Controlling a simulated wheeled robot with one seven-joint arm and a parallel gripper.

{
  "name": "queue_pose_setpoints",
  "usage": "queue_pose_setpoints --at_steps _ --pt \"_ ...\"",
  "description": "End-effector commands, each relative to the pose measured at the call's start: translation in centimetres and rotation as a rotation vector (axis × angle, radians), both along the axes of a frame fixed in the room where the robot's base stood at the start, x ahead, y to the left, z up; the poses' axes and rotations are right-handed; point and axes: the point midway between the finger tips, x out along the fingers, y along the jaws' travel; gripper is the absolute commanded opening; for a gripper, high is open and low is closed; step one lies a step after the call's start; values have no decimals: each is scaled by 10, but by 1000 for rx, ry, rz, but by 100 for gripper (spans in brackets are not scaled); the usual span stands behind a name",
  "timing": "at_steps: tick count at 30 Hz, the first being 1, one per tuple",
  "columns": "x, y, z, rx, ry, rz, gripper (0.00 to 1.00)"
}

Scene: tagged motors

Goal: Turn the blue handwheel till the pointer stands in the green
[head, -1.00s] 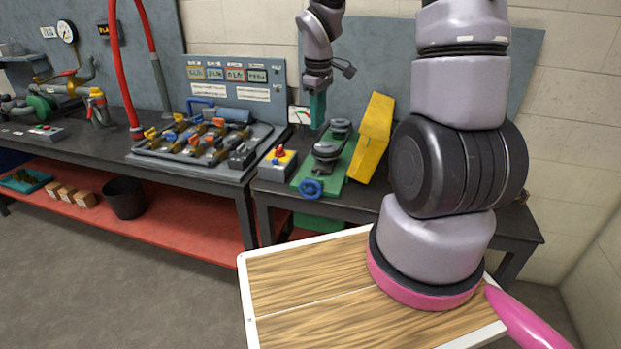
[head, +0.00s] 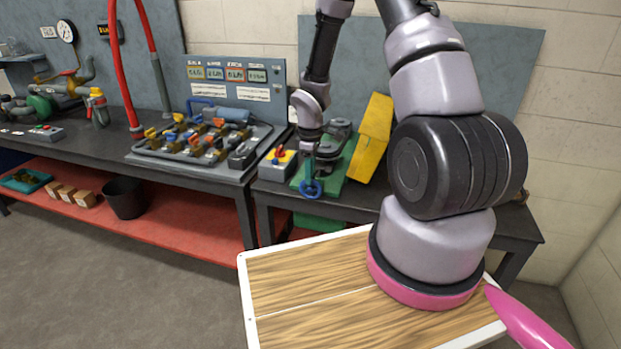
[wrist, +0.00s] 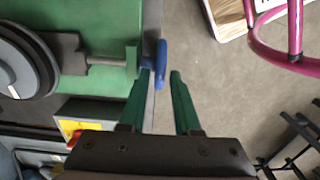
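The blue handwheel (head: 311,188) sits at the front end of a green base (head: 335,180) on the right bench. In the wrist view the handwheel (wrist: 161,62) is nearly edge-on, at the end of a grey shaft. My gripper (head: 309,172) is at the handwheel, pointing down. In the wrist view its two green fingers (wrist: 161,73) are apart, with the rim's lower part between their tips. The rim is close to the left finger, and a gap shows on the right; contact is unclear. I cannot make out the pointer or a green zone.
A yellow slanted block (head: 374,135) stands right of the green base. A grey box with a red knob on yellow (head: 279,163) is close on the left. A tray of valves (head: 200,145) lies farther left. A round gauge (head: 67,32) hangs at the far left.

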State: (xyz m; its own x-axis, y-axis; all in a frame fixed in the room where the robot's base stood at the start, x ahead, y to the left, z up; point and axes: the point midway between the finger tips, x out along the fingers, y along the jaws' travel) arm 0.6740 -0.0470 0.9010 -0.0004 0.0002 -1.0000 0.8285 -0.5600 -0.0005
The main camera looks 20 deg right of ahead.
Motion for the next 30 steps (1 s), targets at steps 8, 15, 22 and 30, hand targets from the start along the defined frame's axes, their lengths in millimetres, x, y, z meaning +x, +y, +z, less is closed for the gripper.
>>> queue_pose_setpoints --at_steps 8,15,22,30 --pt "0 0 -14 -1 -1 0 31" --pt "0 0 -14 -1 -1 0 12" --pt "0 0 -14 1 -2 0 0" --pt "-2 -4 -14 58 -39 -3 0"
